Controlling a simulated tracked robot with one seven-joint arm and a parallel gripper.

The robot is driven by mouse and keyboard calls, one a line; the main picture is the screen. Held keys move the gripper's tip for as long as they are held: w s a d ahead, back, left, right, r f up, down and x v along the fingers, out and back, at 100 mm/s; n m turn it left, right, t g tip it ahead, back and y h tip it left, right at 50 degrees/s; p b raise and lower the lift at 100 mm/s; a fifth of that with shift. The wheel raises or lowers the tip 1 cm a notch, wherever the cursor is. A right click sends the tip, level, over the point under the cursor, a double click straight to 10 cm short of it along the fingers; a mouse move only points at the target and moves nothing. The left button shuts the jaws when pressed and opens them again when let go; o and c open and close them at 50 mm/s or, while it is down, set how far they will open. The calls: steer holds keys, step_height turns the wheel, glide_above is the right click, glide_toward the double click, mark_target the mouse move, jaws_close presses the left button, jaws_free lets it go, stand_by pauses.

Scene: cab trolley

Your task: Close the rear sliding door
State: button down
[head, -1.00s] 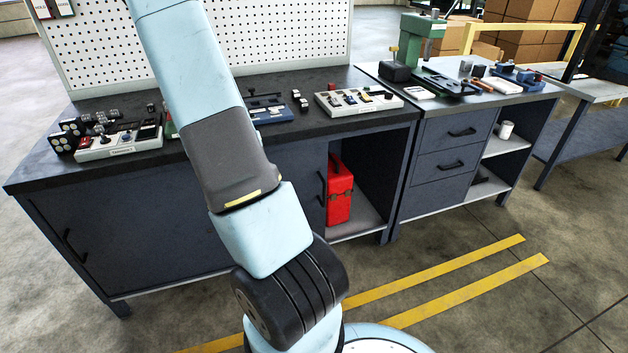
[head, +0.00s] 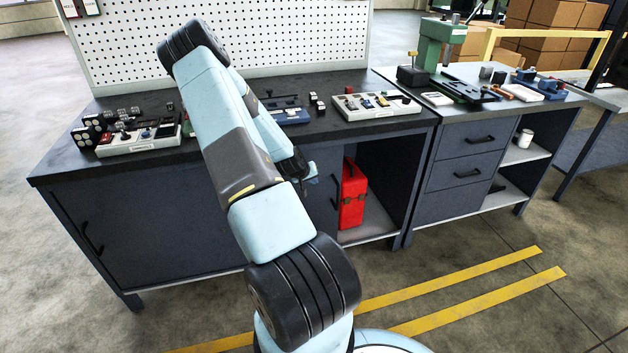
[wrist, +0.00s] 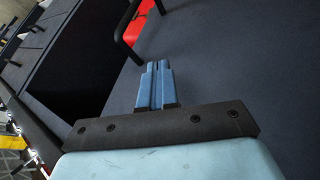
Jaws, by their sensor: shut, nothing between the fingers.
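The rear sliding door (head: 323,200) is a dark blue-grey panel under the workbench, left of the open bay. Its black bar handle (head: 335,191) is near its right edge. In the wrist view a dark panel (wrist: 240,60) fills the right side, and a black handle (wrist: 124,28) shows at the top in front of red. My gripper (wrist: 157,66) is shut and empty, its blue fingers together, apart from that handle. In the head view my gripper (head: 312,178) shows partly behind my arm, just left of the handle. My arm hides part of the door front.
A red toolbox (head: 352,197) stands in the open bay. The left door (head: 150,235) has its own black handle (head: 92,238). The worktop (head: 225,130) overhangs the doors and carries control boxes. A drawer cabinet (head: 466,165) stands right; floor in front is clear.

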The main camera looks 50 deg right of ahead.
mark_target(325, 182)
steer(key=shift+s+d+f, duration=0.3)
steer(key=shift+d+f, duration=0.5)
steer(key=shift+d, duration=0.55)
steer(key=shift+s+d+f, duration=0.3)
steer(key=shift+d+f, duration=0.55)
steer(key=shift+d, duration=0.45)
steer(key=shift+s+d+f, duration=0.3)
steer(key=shift+d+f, duration=0.5)
steer(key=shift+d, duration=0.55)
